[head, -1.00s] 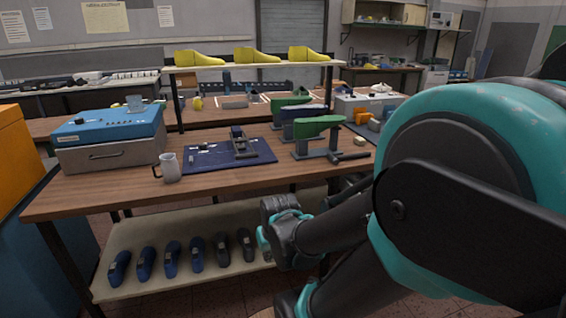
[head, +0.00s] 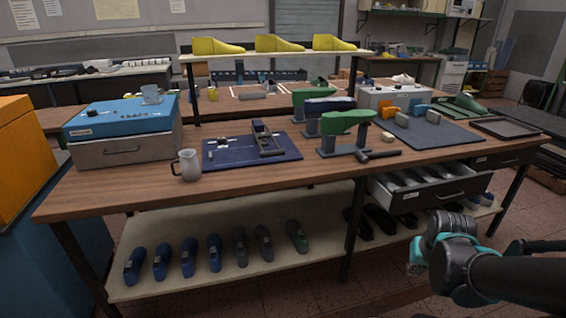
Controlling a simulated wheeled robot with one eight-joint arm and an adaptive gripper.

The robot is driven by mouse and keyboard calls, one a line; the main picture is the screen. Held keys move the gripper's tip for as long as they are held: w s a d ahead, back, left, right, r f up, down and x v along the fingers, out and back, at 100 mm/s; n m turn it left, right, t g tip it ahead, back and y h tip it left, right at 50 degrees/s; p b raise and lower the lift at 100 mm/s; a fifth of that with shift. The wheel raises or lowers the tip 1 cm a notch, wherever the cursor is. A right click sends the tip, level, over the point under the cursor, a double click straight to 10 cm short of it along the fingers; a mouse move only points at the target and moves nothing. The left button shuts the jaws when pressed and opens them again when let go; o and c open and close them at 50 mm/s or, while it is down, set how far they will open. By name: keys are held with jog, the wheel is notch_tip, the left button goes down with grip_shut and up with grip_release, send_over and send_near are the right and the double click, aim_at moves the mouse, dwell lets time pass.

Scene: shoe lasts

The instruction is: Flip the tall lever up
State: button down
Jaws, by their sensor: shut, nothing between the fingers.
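I cannot pick out a tall lever for certain. A grey device with an upright dark part (head: 261,135) stands on a dark blue mat (head: 223,159) in the middle of the bench. A blue-topped grey machine (head: 124,151) at the left has small dark knobs or levers on top, too small to tell apart. A light grey box (head: 372,98) at the back right also has small parts on top. My gripper (head: 416,268) is at the lower right, in front of the bench and below its top. It is shut and empty; its fingertips are not clear.
A jug (head: 188,165) stands at the bench front. Green lasts on stands (head: 346,122) are right of the mat. An open drawer (head: 432,196) sticks out below the bench top, above my gripper. Several dark shoe lasts (head: 188,257) line the lower shelf (head: 150,285).

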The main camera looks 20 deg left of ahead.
jog(key=w+a+r+n+t+h, duration=0.1)
jog(key=w+a+r+n+t, duration=0.15)
jog(key=w+n, duration=0.45)
jog(key=w+a+r+n+t, duration=0.25)
jog(key=w+n, duration=0.25)
jog(key=w, duration=0.3)
jog(key=w+a+r+n+t+y, duration=0.1)
jog(key=w+a+r+n+t, duration=0.1)
jog(key=w+a+n, duration=0.75)
jog(key=s+a+n+t+y, duration=0.1)
jog(key=a+n+y, duration=0.3)
jog(key=a+n, duration=0.6)
jog(key=s+a+n+t+y, duration=0.1)
jog(key=a+n+y, duration=0.3)
jog(key=a+n, duration=0.7)
jog(key=s+a, duration=0.1)
jog(key=a, duration=1)
jog(key=shift+s+f+t+y, duration=0.2)
jog(key=shift+s+t+y, duration=0.1)
jog(key=shift+t, duration=0.1)
jog(key=shift+w, duration=0.1)
